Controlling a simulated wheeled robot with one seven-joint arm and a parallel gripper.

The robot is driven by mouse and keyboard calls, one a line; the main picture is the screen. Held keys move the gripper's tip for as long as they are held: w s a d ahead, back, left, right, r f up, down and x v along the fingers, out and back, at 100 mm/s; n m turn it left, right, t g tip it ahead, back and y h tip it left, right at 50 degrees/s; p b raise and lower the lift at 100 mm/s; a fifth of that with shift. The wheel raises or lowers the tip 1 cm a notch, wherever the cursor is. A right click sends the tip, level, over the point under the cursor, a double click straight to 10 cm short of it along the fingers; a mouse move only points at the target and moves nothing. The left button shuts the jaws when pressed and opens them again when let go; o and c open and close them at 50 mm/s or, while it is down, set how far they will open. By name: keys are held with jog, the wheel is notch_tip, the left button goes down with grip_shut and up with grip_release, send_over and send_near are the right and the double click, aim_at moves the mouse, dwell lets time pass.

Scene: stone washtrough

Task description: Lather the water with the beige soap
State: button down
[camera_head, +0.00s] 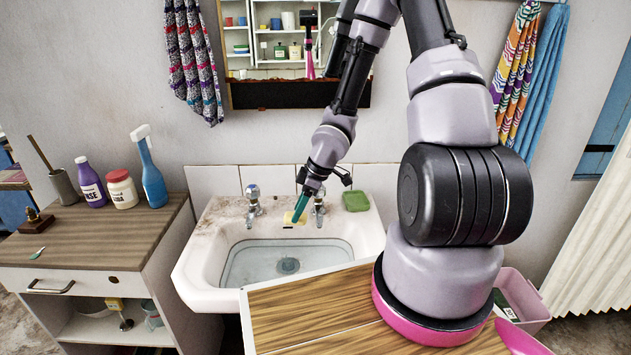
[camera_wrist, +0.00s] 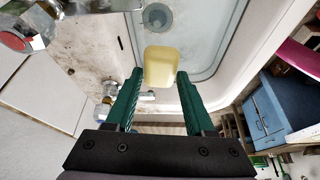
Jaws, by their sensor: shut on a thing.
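My gripper (camera_head: 300,207) has green fingers and points down over the back of the white sink (camera_head: 206,272). It is shut on the beige soap (camera_wrist: 160,66), a pale yellow block between the fingertips. The soap also shows in the head view (camera_head: 290,219), near the back rim of the basin and partly hidden by the fingers. Clear water (camera_head: 255,262) lies in the basin over a round drain (camera_head: 288,266). The drain also shows in the wrist view (camera_wrist: 157,17). I see no foam on the water.
A green block (camera_head: 356,201) lies on the sink's back right corner. Taps (camera_head: 254,205) stand along the back ledge. A wooden-topped cabinet (camera_head: 100,232) at left holds a blue spray bottle (camera_head: 152,178) and other containers. The front of the basin is clear.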

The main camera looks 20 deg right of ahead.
aim_at(294, 225)
jog(key=s+n, duration=0.1)
jog(key=s+a+f+n, duration=0.1)
jog(key=s, duration=0.1)
jog(key=s+a+n+g, duration=0.1)
jog(key=shift+s+a+f, duration=0.25)
jog(key=shift+f, duration=0.15)
jog(key=shift+s+a+f, duration=0.1)
jog(key=shift+s+f, duration=0.05)
jog(key=shift+f, duration=3.9)
jog(key=shift+s+a+f, duration=0.1)
jog(key=shift+f, duration=3.95)
jog(key=shift+d, duration=0.15)
jog(key=shift+s+d, duration=0.25)
jog(key=shift+d, duration=0.45)
jog(key=shift+s+d, duration=0.2)
jog(key=shift+d, duration=0.45)
jog(key=shift+w+a, duration=0.3)
jog(key=shift+a, duration=0.65)
jog(key=shift+w+a, duration=0.25)
jog(key=shift+a, duration=0.7)
jog(key=shift+w+a, duration=0.3)
jog(key=shift+a, duration=0.65)
